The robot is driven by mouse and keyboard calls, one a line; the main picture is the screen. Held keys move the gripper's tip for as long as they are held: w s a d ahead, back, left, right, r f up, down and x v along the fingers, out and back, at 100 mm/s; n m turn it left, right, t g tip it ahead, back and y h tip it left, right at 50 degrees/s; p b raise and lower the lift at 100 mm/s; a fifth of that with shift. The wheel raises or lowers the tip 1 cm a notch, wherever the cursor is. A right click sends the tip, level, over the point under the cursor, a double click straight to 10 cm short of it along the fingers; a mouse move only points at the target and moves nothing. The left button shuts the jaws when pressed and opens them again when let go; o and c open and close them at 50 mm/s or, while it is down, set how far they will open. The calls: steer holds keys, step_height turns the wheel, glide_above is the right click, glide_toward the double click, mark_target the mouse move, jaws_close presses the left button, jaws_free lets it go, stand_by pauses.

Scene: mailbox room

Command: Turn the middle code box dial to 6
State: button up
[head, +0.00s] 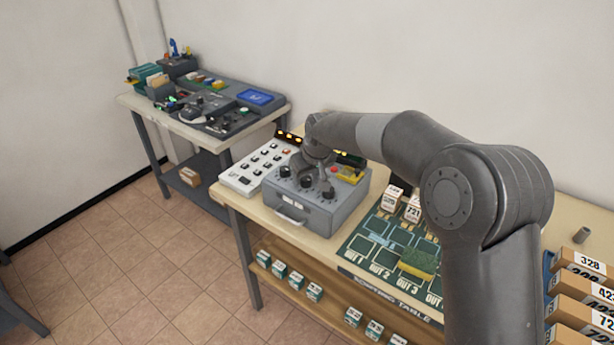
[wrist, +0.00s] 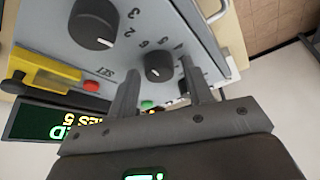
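The grey code box (head: 310,212) stands on the table, with a row of dark dials on its top. The middle dial (head: 306,182) also shows in the wrist view (wrist: 158,68), with a white pointer mark and printed digits around it. Another dial (wrist: 93,24) looks larger at the upper left of the wrist view. A third dial (head: 283,171) is at the left of the row in the head view. My gripper (wrist: 160,70) is open above the box, its fingers on either side of the middle dial in the picture. I cannot tell whether they touch it.
A yellow part (wrist: 50,75) and a red button (wrist: 91,86) lie beside the dials. A white button panel (head: 262,163) is left of the box. The green sorting board (head: 365,247) is to the right. A drawer handle (head: 290,216) sticks out in front.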

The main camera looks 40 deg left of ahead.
steer(key=shift+o, duration=0.4)
steer(key=shift+r, duration=0.1)
steer(key=v, duration=1)
steer(key=shift+r, duration=0.3)
steer(key=shift+d, duration=0.1)
steer(key=shift+n, duration=0.5)
steer(key=x, duration=1.1)
steer(key=shift+s+d, duration=0.1)
steer(key=shift+c, duration=0.4)
steer(key=c, duration=0.9)
